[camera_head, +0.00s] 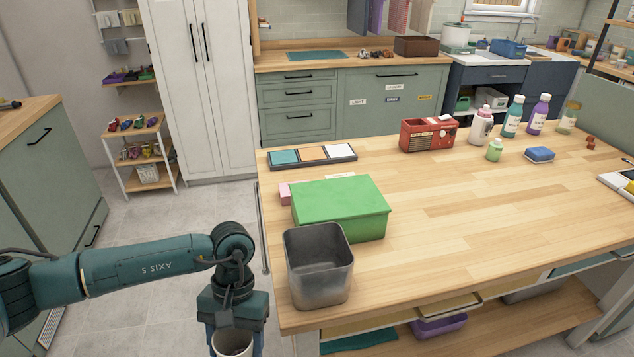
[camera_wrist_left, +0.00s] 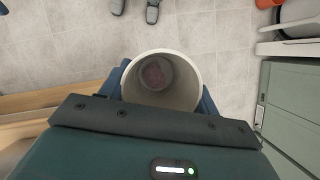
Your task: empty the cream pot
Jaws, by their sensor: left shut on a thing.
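The cream pot (camera_head: 233,343) is at the bottom of the head view, in my left gripper (camera_head: 235,326), left of the table's near corner and off the tabletop. Its mouth faces up towards the head camera. In the left wrist view the pot (camera_wrist_left: 186,92) sits between the fingers of my left gripper (camera_wrist_left: 162,92), with floor beyond it. My right gripper is not in view.
An open grey metal bin (camera_head: 318,275) stands at the near left corner of the wooden table (camera_head: 450,235). A green box (camera_head: 340,205) is right behind it. A red radio (camera_head: 428,135) and several bottles stand farther back. The table's middle and right are largely clear.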

